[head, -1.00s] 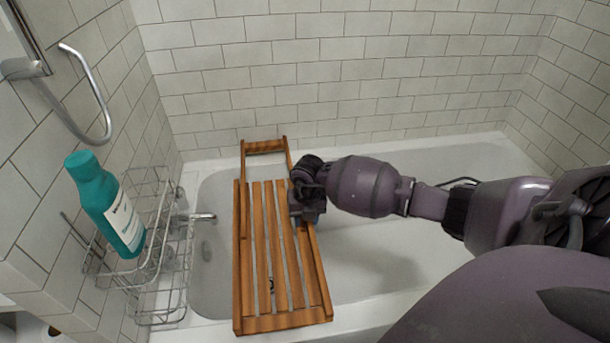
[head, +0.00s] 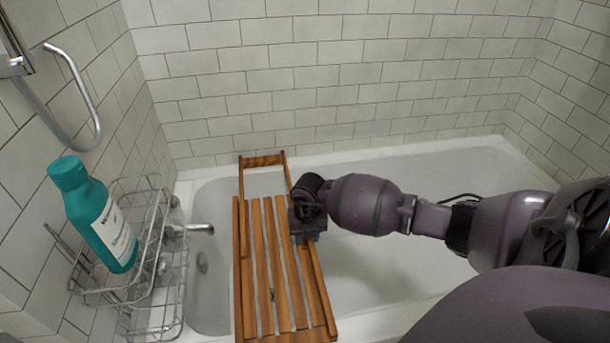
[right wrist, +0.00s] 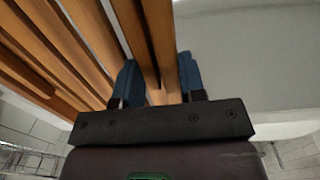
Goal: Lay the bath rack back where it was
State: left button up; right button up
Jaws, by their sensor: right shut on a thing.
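The wooden slatted bath rack (head: 267,262) lies across the white bathtub near its left end, its far end frame by the back wall and its near end over the front rim. My right gripper (head: 306,228) is at the rack's right side rail. In the right wrist view the blue fingertips (right wrist: 160,80) stand on either side of the rail, with the rack's slats (right wrist: 65,45) to the left. The gripper is shut on this rail. My left gripper is not in view.
A wire caddy (head: 155,260) hangs at the left wall with a teal bottle (head: 95,215) in it. The tub faucet (head: 190,229) is just left of the rack. The tub (head: 400,185) is empty to the right.

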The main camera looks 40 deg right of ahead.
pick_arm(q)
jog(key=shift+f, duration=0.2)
pick_arm(e)
jog(key=shift+f, duration=0.3)
dwell(0.7)
jog(key=o, duration=1.2)
jog(key=shift+f, duration=0.15)
notch_tip(320, 180, up, 4)
jog(key=shift+w+d+p, duration=0.1)
jog(key=shift+p, duration=0.5)
notch_tip(320, 180, up, 6)
jog(key=shift+f+p, duration=0.2)
jog(key=shift+p, duration=0.65)
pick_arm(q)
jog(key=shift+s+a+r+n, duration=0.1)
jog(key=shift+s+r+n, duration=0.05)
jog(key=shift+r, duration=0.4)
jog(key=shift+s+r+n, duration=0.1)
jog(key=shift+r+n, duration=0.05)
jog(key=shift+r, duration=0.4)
pick_arm(e)
jog(key=shift+s+r, duration=0.25)
jog(key=shift+r, duration=0.45)
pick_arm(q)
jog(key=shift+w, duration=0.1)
pick_arm(e)
jog(key=shift+f, duration=0.1)
